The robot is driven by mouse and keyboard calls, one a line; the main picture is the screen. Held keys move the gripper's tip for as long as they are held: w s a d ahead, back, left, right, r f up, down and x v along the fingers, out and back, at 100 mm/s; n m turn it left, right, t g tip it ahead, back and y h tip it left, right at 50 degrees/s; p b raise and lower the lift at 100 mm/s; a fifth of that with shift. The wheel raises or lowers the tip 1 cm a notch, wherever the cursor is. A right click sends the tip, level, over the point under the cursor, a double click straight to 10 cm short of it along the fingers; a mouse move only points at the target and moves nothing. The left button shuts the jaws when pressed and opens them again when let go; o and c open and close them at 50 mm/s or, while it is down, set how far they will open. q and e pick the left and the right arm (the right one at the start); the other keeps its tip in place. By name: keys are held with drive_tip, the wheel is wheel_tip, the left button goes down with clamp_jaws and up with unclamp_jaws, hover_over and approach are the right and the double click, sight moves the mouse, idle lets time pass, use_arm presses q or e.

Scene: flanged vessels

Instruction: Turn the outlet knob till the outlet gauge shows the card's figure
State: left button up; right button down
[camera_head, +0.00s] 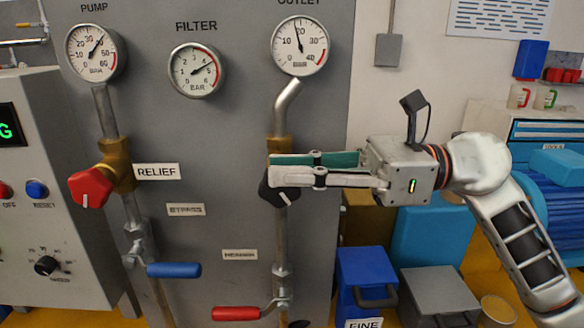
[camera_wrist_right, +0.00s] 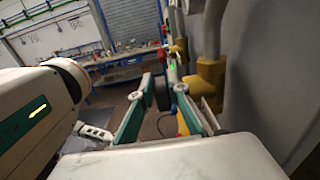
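The outlet gauge (camera_head: 300,45) is at the top of the grey panel. Its needle points almost straight up, slightly left of the 20 mark. The black outlet knob (camera_head: 282,196) is below it, under a brass valve body (camera_head: 279,146), with a white mark on its lower right. My right gripper (camera_head: 272,169) reaches in from the right, its fingers apart, tips at the knob and partly covering it. In the wrist view a dark shape, probably the knob (camera_wrist_right: 162,94), shows between the fingers; contact is unclear. My left gripper is out of view. I cannot make out a card.
A red relief knob (camera_head: 90,188), a blue lever (camera_head: 173,270) and a red lever (camera_head: 236,313) are on the panel. Pump (camera_head: 92,52) and filter (camera_head: 196,70) gauges are to the left. Blue (camera_head: 366,275) and grey (camera_head: 440,295) containers stand below my right arm.

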drive_tip(key=shift+w+d+f+y+b, duration=0.1)
drive_tip(key=shift+f+y+b, duration=0.45)
drive_tip(key=shift+b, duration=0.2)
drive_tip(key=shift+d+f+y+b, duration=0.1)
drive_tip(key=shift+y+b, duration=0.25)
drive_tip(key=shift+b, duration=0.05)
drive_tip(key=shift+y+b, duration=0.3)
drive_tip(key=shift+y, duration=0.1)
drive_tip(key=shift+d, duration=0.1)
drive_tip(key=shift+r+y, duration=0.3)
drive_tip(key=shift+r, duration=0.1)
drive_tip(key=c, duration=2.2)
unclamp_jaws()
drive_tip(key=shift+d, duration=0.1)
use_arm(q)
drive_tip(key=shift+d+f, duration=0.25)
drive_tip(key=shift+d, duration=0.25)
use_arm(e)
drive_tip(key=v, duration=1.2)
